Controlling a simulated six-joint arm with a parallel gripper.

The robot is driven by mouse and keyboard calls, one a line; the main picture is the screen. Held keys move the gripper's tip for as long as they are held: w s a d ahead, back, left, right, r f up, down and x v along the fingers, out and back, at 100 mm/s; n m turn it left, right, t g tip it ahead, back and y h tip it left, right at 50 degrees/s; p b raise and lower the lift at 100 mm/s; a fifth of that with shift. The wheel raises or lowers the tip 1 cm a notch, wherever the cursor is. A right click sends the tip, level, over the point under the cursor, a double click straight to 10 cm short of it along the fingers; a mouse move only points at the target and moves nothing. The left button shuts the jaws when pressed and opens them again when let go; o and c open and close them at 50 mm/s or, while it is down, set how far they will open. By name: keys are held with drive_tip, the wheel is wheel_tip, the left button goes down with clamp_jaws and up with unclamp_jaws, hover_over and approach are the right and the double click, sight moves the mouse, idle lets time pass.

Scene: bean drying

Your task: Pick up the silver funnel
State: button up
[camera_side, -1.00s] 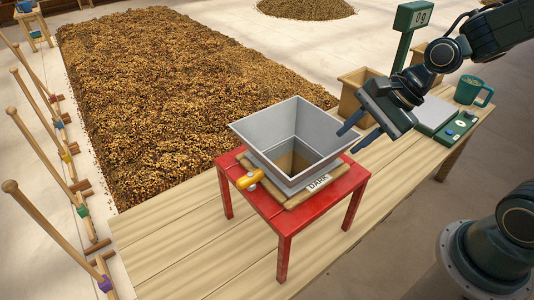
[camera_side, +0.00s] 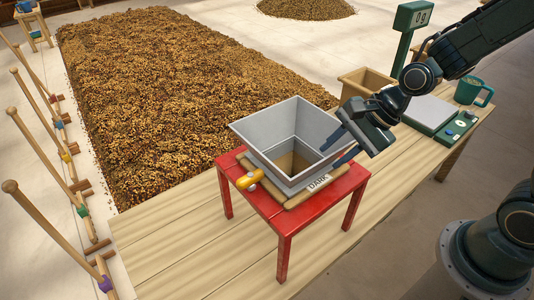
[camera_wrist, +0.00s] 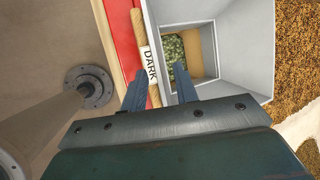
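The silver funnel (camera_side: 265,128) is a square, open-topped grey metal hopper on a wooden frame labelled DARK (camera_side: 318,183), on a red stand (camera_side: 285,222). My gripper (camera_side: 337,149) is open at the funnel's right rim, tilted down toward it. In the wrist view, the fingers (camera_wrist: 158,80) are apart. The right finger shows over the funnel's opening and the left one over the wooden frame, with the near wall of the funnel (camera_wrist: 157,30) between their lines. Whether either finger touches the wall is unclear. Green-grey beans show through the funnel's bottom opening in the wrist view.
The red stand is on a wooden bench (camera_side: 165,245). An orange-yellow knob (camera_side: 249,179) sticks out at the frame's left. A scale (camera_side: 431,113), a green mug (camera_side: 472,91) and a wooden bin (camera_side: 355,98) stand to the right. Drying beans (camera_side: 180,90) lie behind.

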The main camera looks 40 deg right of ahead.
sight(326, 159)
drive_tip(key=shift+x, duration=1.6)
clamp_jaws()
idle(0.6)
